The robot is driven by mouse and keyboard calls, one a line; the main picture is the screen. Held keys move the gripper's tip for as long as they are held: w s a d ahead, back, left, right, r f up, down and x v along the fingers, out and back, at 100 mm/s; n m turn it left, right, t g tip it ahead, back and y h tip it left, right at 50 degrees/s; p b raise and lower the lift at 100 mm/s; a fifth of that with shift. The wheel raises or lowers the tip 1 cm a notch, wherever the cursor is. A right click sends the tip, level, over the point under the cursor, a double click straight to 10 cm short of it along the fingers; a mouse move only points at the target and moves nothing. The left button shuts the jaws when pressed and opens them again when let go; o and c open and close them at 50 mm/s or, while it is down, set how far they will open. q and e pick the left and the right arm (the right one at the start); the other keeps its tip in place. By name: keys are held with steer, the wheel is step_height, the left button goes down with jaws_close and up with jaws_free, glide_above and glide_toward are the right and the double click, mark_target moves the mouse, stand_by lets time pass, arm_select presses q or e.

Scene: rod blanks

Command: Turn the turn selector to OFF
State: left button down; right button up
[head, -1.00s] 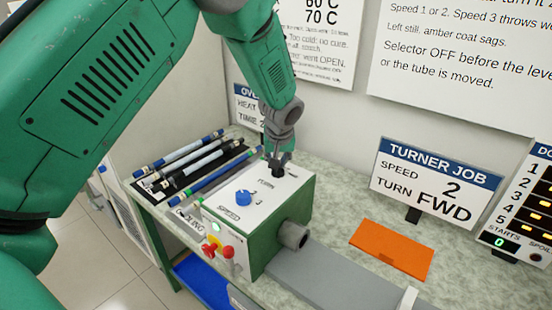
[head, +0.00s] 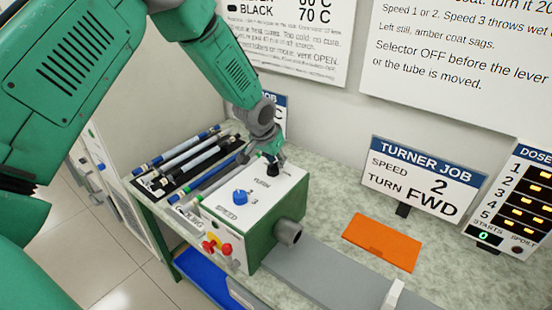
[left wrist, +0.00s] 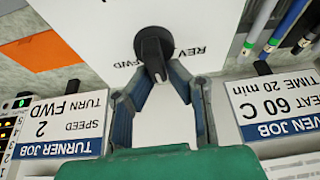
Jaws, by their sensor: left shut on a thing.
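The black turn selector knob (left wrist: 153,50) is on the white top of the turner box (head: 290,187), at its back edge. My left gripper (head: 272,160) comes down on it from behind. In the left wrist view the fingers (left wrist: 166,80) are closed on the knob's bar. REV and FWD show upside down on either side of the knob. An OFF mark cannot be made out, and the fingers cover part of the panel, so I cannot tell the exact setting. My right gripper is not in view.
The blue speed knob (head: 240,197) is in front of the selector. Red controls (head: 226,249) are on the box's front. Rods lie in a black rack (head: 160,188) to the left. An orange plate (head: 382,241) and the TURNER JOB sign (head: 412,180) are to the right.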

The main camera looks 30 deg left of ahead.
arm_select(q)
steer(key=shift+s+f, duration=0.25)
steer(key=shift+s, duration=0.05)
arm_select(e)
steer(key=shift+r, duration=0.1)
arm_select(q)
steer(key=c, duration=1.6)
jaws_free()
steer(key=shift+s+r, duration=0.1)
steer(key=shift+o, duration=0.2)
steer(key=shift+r, duration=0.2)
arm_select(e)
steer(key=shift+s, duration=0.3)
arm_select(q)
steer(key=shift+r, duration=0.2)
steer(key=v, duration=1.1)
steer(key=shift+s+a+r, duration=0.15)
steer(key=shift+r, duration=0.05)
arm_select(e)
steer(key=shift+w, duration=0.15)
